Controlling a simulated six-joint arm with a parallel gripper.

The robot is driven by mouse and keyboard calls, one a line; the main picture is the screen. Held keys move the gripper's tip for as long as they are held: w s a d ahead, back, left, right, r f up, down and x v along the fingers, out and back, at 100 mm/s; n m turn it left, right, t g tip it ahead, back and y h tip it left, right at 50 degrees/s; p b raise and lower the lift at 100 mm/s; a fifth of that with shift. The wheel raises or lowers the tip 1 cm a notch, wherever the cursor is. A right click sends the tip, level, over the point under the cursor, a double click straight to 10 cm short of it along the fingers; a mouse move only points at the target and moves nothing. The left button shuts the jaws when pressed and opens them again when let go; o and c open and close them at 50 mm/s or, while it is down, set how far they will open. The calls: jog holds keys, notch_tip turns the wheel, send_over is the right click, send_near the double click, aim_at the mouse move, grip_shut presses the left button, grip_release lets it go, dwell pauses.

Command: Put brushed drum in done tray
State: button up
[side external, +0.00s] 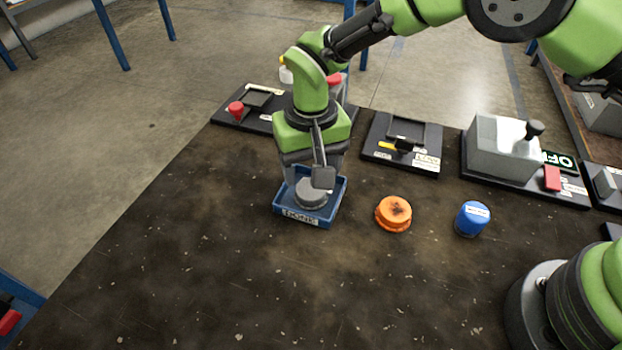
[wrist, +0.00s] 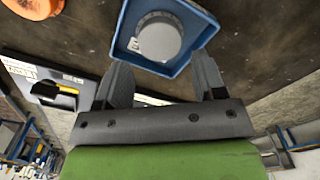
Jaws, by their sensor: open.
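A grey round drum (side external: 311,193) sits inside the blue done tray (side external: 282,208), which has a "DONE" label on its front wall. In the wrist view the drum (wrist: 160,38) lies flat on the tray floor, with the tray rim (wrist: 121,38) around it. My gripper (side external: 312,178) is above the tray in the side view. In the wrist view my gripper (wrist: 163,70) is open, its two fingers apart with nothing held between them. The side view hides part of the drum behind my gripper.
An orange round part (side external: 393,213) and a blue capped container (side external: 472,218) stand right of the tray. Behind are a black fixture (side external: 402,140), a grey box with a knob (side external: 500,148) and a red-knobbed station (side external: 237,110). The front of the table is clear.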

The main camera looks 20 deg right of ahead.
jog(key=s+d+r+t+y, duration=0.15)
jog(key=d+r, duration=0.25)
jog(key=r, duration=0.4)
jog(key=s+d+r+m, duration=0.1)
jog(key=s+d+r, duration=0.15)
jog(key=r, duration=0.55)
jog(key=s+d+r+t, duration=0.1)
jog(key=s+d+r, duration=0.1)
jog(key=d+r, duration=0.45)
jog(key=s+d+r+t, duration=0.1)
jog(key=s+d+t, duration=0.1)
jog(key=s, duration=0.5)
jog(key=s+d+r+m+t, duration=0.1)
jog(key=s+d, duration=0.3)
jog(key=s, duration=0.4)
jog(key=shift+s+r+m+t, duration=0.25)
jog(key=shift+r+t, duration=0.2)
jog(key=shift+t, duration=0.4)
jog(key=shift+y, duration=0.25)
